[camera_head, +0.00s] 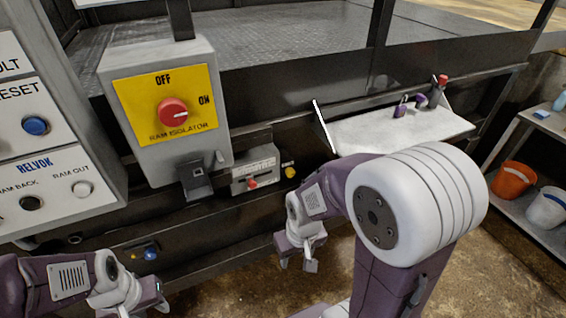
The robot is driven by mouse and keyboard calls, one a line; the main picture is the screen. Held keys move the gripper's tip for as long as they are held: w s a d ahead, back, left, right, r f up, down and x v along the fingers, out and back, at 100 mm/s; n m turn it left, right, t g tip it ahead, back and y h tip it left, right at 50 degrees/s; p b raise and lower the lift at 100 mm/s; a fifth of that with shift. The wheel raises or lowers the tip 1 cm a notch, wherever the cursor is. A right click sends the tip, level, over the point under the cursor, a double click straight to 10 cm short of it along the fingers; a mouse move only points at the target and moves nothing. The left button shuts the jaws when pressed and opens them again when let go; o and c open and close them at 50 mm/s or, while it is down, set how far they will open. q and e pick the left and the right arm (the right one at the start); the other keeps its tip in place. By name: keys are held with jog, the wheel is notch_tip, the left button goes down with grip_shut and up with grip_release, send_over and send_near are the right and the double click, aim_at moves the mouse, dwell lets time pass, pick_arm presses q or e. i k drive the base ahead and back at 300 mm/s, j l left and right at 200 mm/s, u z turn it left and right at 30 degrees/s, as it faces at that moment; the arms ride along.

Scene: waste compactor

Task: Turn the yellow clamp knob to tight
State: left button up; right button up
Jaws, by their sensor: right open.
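The small yellow clamp knob (290,172) sits on the dark frame, at the right end of a grey box (252,170) with a red knob. Its setting is too small to read. My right gripper (297,262) hangs below the yellow knob, pointing down, open and apart from it. Nothing shows between its fingers. My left gripper (160,296) is at the bottom left, well away from the yellow knob. Its fingers are too small and cut off to tell whether they are open.
The grey ram isolator box (140,148) with a red rotary switch (173,113) juts out at upper left. A blue knob (151,253) sits low on the frame. A white shelf (400,130) holds small items.

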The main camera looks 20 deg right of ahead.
aim_at(290, 172)
jog(key=i+l+z, duration=0.1)
jog(key=l+z, duration=0.25)
jog(key=i+l+z, duration=0.15)
jog(key=z, duration=0.2)
jog(key=i+l+z, duration=0.15)
jog(key=z, duration=0.2)
